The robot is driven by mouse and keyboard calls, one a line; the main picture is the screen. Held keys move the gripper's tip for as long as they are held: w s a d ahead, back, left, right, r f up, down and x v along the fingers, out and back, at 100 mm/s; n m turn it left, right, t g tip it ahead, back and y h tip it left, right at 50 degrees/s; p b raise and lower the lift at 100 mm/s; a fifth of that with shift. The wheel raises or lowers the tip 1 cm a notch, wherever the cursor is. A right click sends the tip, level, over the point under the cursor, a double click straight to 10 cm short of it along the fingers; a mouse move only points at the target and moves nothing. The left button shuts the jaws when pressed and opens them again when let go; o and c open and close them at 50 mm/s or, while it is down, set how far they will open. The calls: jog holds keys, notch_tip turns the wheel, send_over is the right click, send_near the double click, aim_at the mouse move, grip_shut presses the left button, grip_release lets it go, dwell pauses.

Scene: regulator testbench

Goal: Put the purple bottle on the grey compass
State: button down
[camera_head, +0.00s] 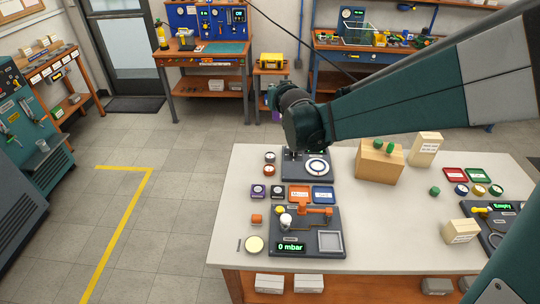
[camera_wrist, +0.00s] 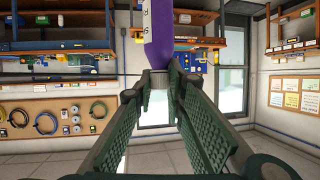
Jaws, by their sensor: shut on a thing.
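In the head view only a purple sliver of the bottle (camera_head: 276,117) shows beside my dark wrist, held above the floor near the table's far left corner. I cannot single out the grey compass for certain. A small round grey-rimmed dial (camera_head: 270,157) lies at the table's far left edge.
A dark panel with a white ring dial (camera_head: 317,167) stands below my wrist. A testbench reading "0 mbar" (camera_head: 291,246) is nearer. A cardboard box (camera_head: 380,163) and pale block (camera_head: 426,149) stand to the right. Bare white tabletop (camera_head: 395,220) lies between the benches.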

notch_tip(320, 180, down, 9)
jog(key=a, duration=0.2)
jog(key=shift+a+n+y, duration=0.3)
jog(key=shift+a, duration=0.05)
dwell(0.4)
notch_tip(320, 180, down, 6)
jog(key=shift+f+b, duration=0.15)
jog(key=shift+b, duration=0.3)
dwell(0.3)
jog(key=shift+f, duration=0.1)
notch_tip(320, 180, down, 4)
jog(key=shift+r+b, duration=0.25)
jog(key=shift+b, duration=0.05)
jog(key=shift+f, duration=0.1)
dwell(0.4)
